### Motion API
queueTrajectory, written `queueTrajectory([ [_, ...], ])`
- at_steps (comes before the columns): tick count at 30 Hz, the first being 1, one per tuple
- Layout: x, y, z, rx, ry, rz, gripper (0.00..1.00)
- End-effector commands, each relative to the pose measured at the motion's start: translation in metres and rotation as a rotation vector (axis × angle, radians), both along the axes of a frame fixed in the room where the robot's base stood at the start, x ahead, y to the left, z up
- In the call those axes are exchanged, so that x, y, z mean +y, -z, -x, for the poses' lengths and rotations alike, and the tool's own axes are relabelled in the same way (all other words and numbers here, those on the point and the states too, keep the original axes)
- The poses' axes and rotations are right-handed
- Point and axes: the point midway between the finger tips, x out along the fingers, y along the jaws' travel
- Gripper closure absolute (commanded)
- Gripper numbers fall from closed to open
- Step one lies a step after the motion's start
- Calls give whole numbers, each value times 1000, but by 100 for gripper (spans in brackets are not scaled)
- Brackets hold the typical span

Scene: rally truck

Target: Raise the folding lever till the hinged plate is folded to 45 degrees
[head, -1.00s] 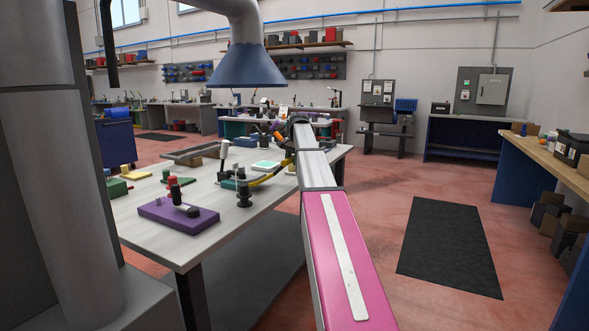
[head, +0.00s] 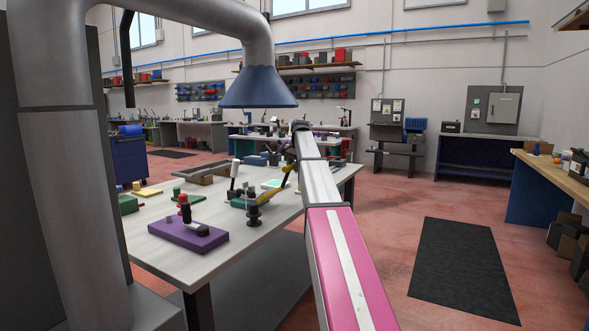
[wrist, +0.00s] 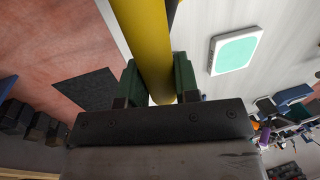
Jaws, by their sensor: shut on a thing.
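The folding lever is a yellow bar (head: 281,184) at the right edge of the workbench. It slants up to the right from a small teal and black fixture (head: 240,202) with black knobs and a white-topped handle. In the wrist view the yellow lever (wrist: 148,45) passes between the dark green fingers of my gripper (wrist: 158,84), which is shut on it. In the head view my gripper is mostly hidden by my arm. I cannot make out the hinged plate or its angle.
The grey workbench (head: 185,262) also carries a purple block (head: 188,237) with knobs, a green-topped pad (head: 272,184) and a brown tray (head: 205,172). A blue extraction hood (head: 258,88) hangs above. Open floor with a black mat (head: 464,268) lies to the right.

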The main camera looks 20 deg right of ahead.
Motion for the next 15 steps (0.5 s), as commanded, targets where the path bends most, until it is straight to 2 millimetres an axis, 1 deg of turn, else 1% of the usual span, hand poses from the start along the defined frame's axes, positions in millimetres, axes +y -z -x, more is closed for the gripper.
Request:
queueTrajectory([
  [1,3,2,-3,-5,-3,-5,100],
  [5,3,2,-2,-3,-3,-5,100],
  [6,3,2,-2,-3,-3,-5,64],
  [8,3,2,-2,-3,-4,-6,45],
  [15,1,2,-1,-1,-2,-2,45],
])
